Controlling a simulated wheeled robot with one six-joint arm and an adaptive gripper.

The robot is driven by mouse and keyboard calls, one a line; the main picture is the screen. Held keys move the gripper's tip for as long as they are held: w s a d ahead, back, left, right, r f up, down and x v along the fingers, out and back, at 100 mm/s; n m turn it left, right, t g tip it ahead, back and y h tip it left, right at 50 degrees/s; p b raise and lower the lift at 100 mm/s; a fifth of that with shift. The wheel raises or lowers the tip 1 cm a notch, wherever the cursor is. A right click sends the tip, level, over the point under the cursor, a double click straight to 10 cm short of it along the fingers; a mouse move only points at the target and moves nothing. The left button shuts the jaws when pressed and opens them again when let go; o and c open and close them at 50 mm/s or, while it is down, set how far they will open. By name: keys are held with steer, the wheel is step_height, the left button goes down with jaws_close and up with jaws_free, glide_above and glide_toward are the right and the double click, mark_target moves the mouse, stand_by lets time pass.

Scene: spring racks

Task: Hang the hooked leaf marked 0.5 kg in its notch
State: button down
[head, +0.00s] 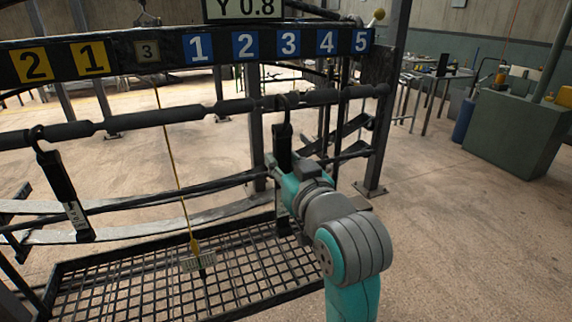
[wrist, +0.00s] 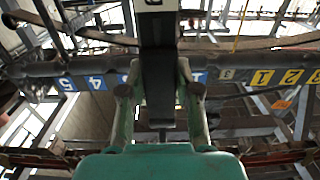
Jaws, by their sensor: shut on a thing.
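A dark hooked leaf (head: 283,142) stands upright at the long black notched bar (head: 180,116), below the blue 3 plate (head: 288,43). Its hook is at the bar; I cannot tell whether it rests in a notch. My gripper (wrist: 160,95) is shut on this leaf, which also shows between the fingers in the wrist view (wrist: 158,70). Its mark is cut off at the top there, so I cannot read it. A second hooked leaf (head: 64,190) with a pale label hangs tilted from the bar at the left, below the yellow plates.
A sign reading Y 0.8 (head: 243,8) stands above the number rail. A thin yellow line with a pointer (head: 194,246) hangs at the middle, over a black mesh tray (head: 150,290). A dark post (head: 385,120) stands right of the bar. Open floor (head: 460,240) lies to the right.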

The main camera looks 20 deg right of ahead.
steer(key=w, duration=0.9)
stand_by(0.7)
steer(key=shift+w, duration=0.2)
stand_by(0.6)
steer(key=shift+w, duration=2.05)
steer(key=shift+f, duration=0.2)
steer(key=shift+f, duration=1.1)
